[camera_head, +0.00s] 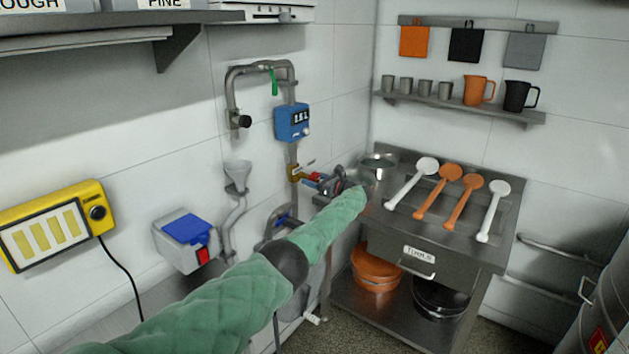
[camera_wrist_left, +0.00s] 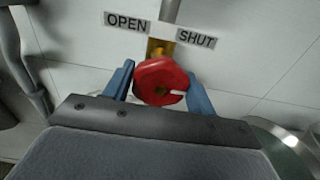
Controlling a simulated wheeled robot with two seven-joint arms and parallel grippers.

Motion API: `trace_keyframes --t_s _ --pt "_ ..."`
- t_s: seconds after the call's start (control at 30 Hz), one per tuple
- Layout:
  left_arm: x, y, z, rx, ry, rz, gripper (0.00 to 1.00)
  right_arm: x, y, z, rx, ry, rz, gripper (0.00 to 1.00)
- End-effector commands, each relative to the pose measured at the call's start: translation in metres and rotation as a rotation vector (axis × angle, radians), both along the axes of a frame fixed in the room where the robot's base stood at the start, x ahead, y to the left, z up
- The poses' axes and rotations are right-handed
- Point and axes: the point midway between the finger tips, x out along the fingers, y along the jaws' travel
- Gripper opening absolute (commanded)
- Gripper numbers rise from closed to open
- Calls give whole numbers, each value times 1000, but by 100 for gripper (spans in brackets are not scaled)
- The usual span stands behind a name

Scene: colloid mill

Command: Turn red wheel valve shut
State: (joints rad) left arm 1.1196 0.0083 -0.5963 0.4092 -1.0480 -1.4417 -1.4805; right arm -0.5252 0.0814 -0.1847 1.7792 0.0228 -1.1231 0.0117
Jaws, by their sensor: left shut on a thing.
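The red wheel valve (camera_wrist_left: 161,82) sits between the two blue fingers of my left gripper (camera_wrist_left: 160,88) in the left wrist view. The gripper is shut on the wheel's rim. In the head view my left gripper (camera_head: 318,180) is at the brass fitting (camera_head: 294,173) below the blue meter. The wheel is small and partly hidden there. My right gripper is not in view.
A blue meter (camera_head: 292,122) and grey pipe (camera_head: 232,92) are above the valve.

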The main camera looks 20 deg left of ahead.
Motion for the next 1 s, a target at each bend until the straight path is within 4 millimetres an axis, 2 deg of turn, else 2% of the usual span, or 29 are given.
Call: trace_keyframes --t_s 0.1,0.13,0.2,0.53,0.77,0.83,1.0 --pt "0 -1 -2 -1 3 -1 33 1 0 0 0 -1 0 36" --pt "-1 -1 -2 -1 3 0 62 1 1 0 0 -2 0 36" --pt "-1 -1 -2 0 2 0 74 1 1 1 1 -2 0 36" --pt "-1 -3 -2 0 0 0 74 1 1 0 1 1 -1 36" --pt "-10 -29 -4 -1 -1 -3 74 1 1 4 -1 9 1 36" --pt "-14 -40 -4 -1 -1 -2 74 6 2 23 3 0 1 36" --pt "-22 -62 -4 -1 0 -2 74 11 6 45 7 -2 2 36"
